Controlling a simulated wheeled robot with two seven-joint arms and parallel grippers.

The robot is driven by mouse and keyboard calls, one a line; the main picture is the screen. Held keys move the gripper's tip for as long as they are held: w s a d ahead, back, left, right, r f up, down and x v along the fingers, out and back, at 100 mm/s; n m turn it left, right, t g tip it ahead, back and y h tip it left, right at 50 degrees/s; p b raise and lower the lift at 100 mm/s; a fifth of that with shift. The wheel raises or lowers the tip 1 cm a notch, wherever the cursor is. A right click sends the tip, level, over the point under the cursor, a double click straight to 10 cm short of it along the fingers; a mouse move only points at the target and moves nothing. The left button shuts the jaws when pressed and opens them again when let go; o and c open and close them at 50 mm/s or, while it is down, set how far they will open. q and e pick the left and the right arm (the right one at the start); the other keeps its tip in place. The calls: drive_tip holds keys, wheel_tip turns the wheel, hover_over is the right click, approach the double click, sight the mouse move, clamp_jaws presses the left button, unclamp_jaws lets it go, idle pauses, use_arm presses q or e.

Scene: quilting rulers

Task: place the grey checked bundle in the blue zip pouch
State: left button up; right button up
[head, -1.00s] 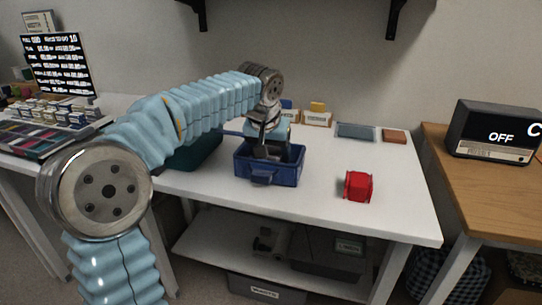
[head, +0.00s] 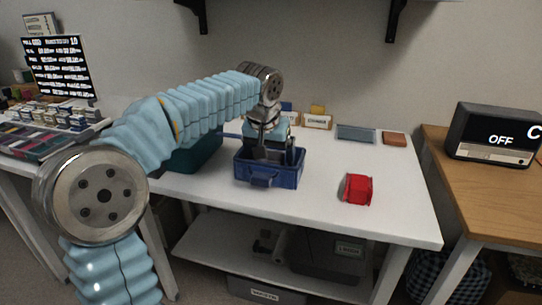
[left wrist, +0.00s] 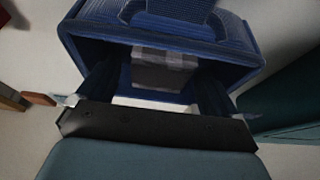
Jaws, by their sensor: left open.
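The blue zip pouch (head: 272,178) stands open on the white table; its blue wall also fills the upper part of the left wrist view (left wrist: 150,27). The grey checked bundle (left wrist: 165,68) shows inside the pouch in the left wrist view, between my fingers. In the head view I cannot make it out behind the gripper. My left gripper (head: 270,158) reaches down into the pouch's mouth with its fingers spread; they also show in the left wrist view (left wrist: 157,92). My right gripper is in neither view.
A red bundle (head: 357,189) lies to the right of the pouch on the white table (head: 395,210). A dark green container (head: 196,154) stands close on the left. Small labelled boxes (head: 317,121), a grey flat tray (head: 356,133) and a brown block (head: 394,139) lie at the back.

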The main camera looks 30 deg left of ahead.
use_arm(q)
drive_tip(key=p+v, duration=0.1)
drive_tip(key=v, duration=0.9)
drive_tip(key=shift+s+r+p, duration=0.2)
drive_tip(key=shift+r+p, duration=0.15)
